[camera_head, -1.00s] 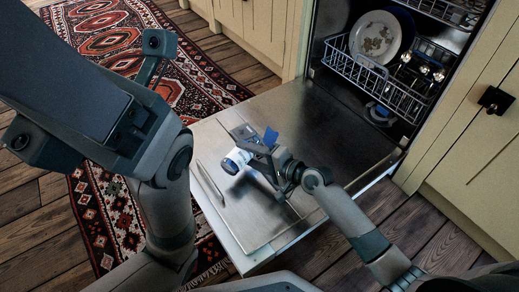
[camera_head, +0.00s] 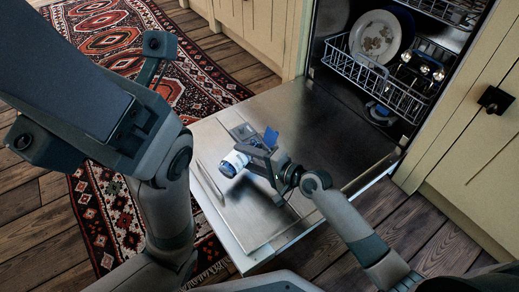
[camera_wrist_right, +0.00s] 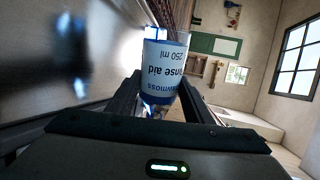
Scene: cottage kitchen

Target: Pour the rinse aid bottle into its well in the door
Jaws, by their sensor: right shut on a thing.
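My right gripper (camera_head: 250,157) is shut on the rinse aid bottle (camera_head: 233,163), a white and blue bottle held tilted above the open dishwasher door (camera_head: 262,223). The gripper partly hides this area, and I cannot make out the well's opening or any liquid. My left arm shows, but its gripper does not.
The lower rack (camera_head: 375,85) holds a patterned plate (camera_head: 376,37) and other dishes inside the dishwasher. Cream cabinets (camera_head: 485,150) stand at the right. A red patterned rug (camera_head: 108,215) lies on the wooden floor at the left. The door's near part is clear.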

